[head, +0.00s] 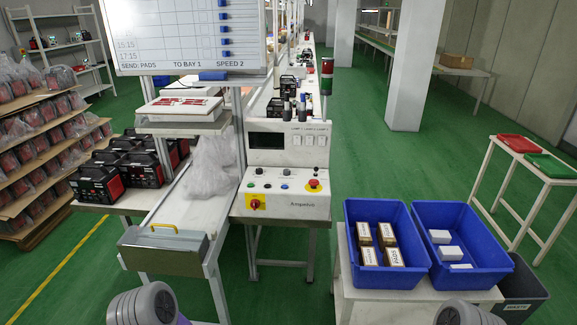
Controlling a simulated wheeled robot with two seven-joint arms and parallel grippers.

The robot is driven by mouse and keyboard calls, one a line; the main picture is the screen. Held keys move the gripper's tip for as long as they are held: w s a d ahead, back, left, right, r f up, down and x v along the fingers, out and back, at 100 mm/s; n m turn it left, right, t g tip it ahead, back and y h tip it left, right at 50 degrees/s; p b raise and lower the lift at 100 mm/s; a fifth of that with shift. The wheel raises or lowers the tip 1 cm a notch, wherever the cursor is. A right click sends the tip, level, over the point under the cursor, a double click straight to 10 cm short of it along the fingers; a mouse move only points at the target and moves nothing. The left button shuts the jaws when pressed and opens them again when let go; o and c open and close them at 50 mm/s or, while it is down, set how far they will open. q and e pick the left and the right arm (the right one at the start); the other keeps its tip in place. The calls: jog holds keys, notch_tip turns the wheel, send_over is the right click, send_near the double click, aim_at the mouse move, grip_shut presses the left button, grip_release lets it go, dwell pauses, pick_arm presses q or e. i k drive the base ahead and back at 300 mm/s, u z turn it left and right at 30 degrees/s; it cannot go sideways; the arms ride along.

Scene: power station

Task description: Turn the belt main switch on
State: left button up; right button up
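A white control console (288,207) stands in the middle, at the near end of the belt line. A red rotary switch (255,204) on a yellow plate is at the lower left of its sloped face; it looks like the main switch. Its exact handle angle is too small to tell. A red mushroom button (313,184) on a yellow base sits at the upper right, with small black, green and blue controls between. A dark display (267,140) is on the upright panel. Only rounded grey parts of my arms show at the bottom edge; neither gripper is in view.
A grey metal box with a yellow handle (163,248) stands left of the console. Two blue bins (379,208) with small boxes stand on a white table at right. A whiteboard (190,35) hangs above. Green floor is open in front of the console.

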aim_at(255, 203)
jog(key=k, duration=0.65)
jog(key=u, duration=0.9)
jog(key=i, duration=1.3)
jog(key=z, duration=0.3)
